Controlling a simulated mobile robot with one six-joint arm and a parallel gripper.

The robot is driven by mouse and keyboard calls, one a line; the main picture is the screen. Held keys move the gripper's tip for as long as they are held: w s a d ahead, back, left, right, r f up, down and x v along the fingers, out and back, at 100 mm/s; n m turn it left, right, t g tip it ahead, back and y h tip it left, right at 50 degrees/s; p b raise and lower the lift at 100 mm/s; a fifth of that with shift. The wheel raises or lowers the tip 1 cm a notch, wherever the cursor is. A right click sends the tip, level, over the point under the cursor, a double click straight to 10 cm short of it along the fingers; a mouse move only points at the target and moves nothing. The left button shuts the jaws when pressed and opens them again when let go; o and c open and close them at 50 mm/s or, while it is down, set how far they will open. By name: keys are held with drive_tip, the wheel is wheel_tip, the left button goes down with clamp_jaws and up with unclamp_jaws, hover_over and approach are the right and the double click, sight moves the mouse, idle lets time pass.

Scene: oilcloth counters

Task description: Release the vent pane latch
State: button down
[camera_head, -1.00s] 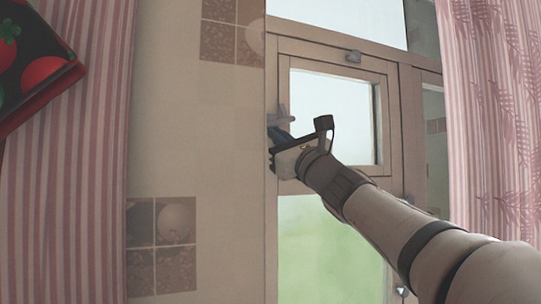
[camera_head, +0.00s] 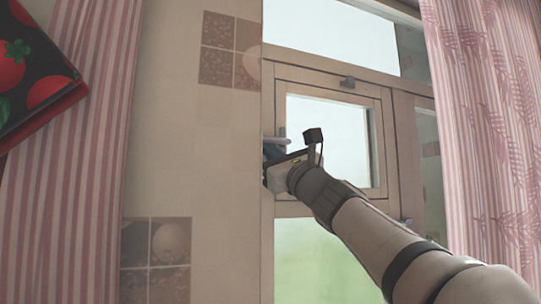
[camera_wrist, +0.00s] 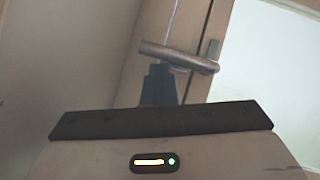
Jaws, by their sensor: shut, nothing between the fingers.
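The vent pane (camera_head: 330,135) is a small framed glass in the upper part of the window, and looks closed. Its latch (camera_head: 275,140) is at the left side of its frame. In the wrist view the latch is a metal lever (camera_wrist: 178,56) lying nearly level, with its right end on a slim upright plate (camera_wrist: 213,50). My gripper (camera_head: 272,152) is shut and empty, close by the latch. Its dark blue fingers (camera_wrist: 158,75) show just below the lever's left half. I cannot tell whether they touch it.
A tiled wall (camera_head: 195,150) lies left. Pink striped curtains (camera_head: 480,130) hang at both sides. A tomato-patterned item (camera_head: 35,75) is at upper left.

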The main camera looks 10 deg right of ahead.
drive_tip(key=shift+s+r, duration=0.1)
drive_tip(key=shift+r, duration=0.15)
drive_tip(key=shift+f, duration=0.15)
drive_tip(key=s+d+f+b, duration=0.2)
drive_tip(key=s+f+b, duration=0.5)
drive_tip(key=s+f, duration=0.1)
drive_tip(key=shift+s+d+f, duration=0.25)
drive_tip(key=shift+f, duration=0.6)
